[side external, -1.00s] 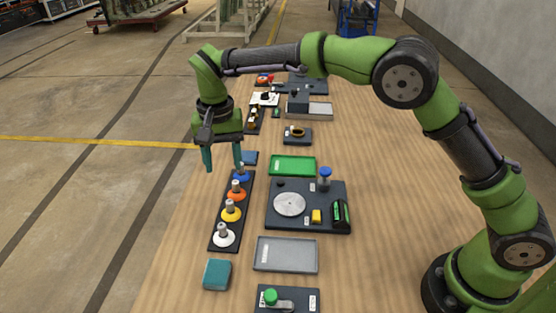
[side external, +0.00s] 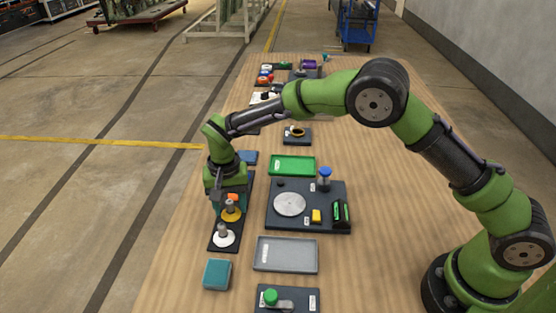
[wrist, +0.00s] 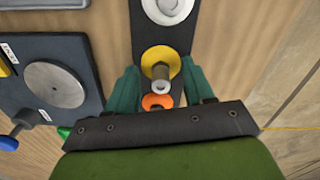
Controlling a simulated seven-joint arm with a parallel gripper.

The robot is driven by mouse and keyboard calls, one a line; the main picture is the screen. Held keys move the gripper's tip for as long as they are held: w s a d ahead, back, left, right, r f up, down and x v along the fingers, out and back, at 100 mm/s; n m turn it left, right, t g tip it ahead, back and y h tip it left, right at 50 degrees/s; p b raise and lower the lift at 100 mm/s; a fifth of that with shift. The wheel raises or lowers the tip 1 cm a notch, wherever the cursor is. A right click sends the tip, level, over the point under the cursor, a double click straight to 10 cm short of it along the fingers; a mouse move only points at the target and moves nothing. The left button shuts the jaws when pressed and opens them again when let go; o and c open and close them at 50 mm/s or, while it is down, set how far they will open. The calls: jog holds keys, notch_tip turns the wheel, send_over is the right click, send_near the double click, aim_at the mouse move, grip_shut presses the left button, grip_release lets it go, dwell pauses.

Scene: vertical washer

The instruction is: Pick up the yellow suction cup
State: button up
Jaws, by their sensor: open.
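The yellow suction cup (side external: 231,214) stands on the black strip holder, between the orange and white cups. In the wrist view the yellow cup (wrist: 160,55), with its grey stem, lies at the ends of my fingers. My gripper (wrist: 160,68) is open, its two teal fingers on either side of the yellow cup's stem, with nothing held. In the side view my gripper (side external: 229,205) is low over the strip holder. Whether the fingers touch the cup cannot be told. The orange cup (wrist: 157,101) shows between the fingers, nearer the gripper body.
The white cup (side external: 223,236) stands at the near end of the strip holder (side external: 216,245). The black plate with a silver disc (side external: 290,204) lies to the right. A teal block (side external: 217,274) and a grey tray (side external: 286,254) lie nearer the camera.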

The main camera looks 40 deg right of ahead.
grip_shut()
dwell(0.4)
